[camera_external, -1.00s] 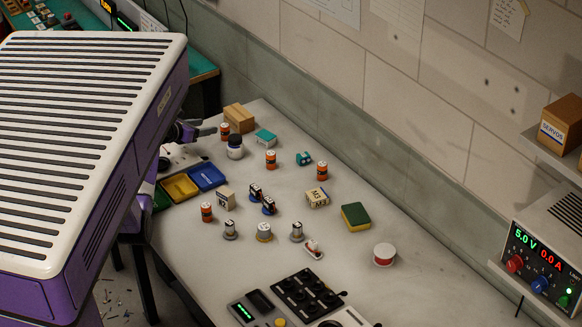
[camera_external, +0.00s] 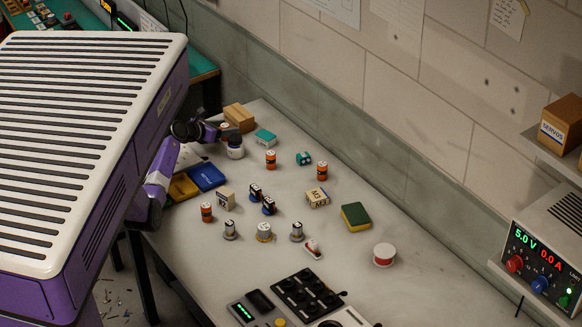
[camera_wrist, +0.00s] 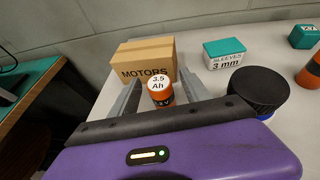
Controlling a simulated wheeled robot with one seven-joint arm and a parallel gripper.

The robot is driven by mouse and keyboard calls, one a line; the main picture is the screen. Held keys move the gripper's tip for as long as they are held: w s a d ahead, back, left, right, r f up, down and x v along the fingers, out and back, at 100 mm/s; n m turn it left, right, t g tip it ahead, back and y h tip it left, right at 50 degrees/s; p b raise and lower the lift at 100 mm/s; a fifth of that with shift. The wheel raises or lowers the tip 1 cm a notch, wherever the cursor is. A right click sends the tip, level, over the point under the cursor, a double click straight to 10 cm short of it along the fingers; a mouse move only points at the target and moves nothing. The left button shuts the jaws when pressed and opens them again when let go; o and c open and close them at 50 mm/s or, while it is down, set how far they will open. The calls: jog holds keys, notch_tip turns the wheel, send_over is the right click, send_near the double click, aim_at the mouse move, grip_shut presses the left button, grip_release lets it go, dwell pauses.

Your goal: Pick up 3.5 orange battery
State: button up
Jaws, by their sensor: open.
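The 3.5 orange battery (camera_wrist: 160,92) stands upright between my gripper's two fingers in the wrist view, its white top reading "3.5 Ah". My gripper (camera_wrist: 160,97) is open, with one finger on each side of the battery; I cannot tell whether either touches it. In the external view my gripper (camera_external: 226,132) is at the far left end of the bench and hides most of that battery.
A cardboard "MOTORS" box (camera_wrist: 145,60) stands just behind the battery. A jar with a black lid (camera_wrist: 258,92) stands close to my gripper's right. A teal and white "SLEEVES" box (camera_wrist: 230,53) is farther back. Blue (camera_external: 207,177) and yellow trays (camera_external: 183,187) lie near my arm.

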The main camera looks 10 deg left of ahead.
grip_shut()
jog(key=shift+r, duration=0.1)
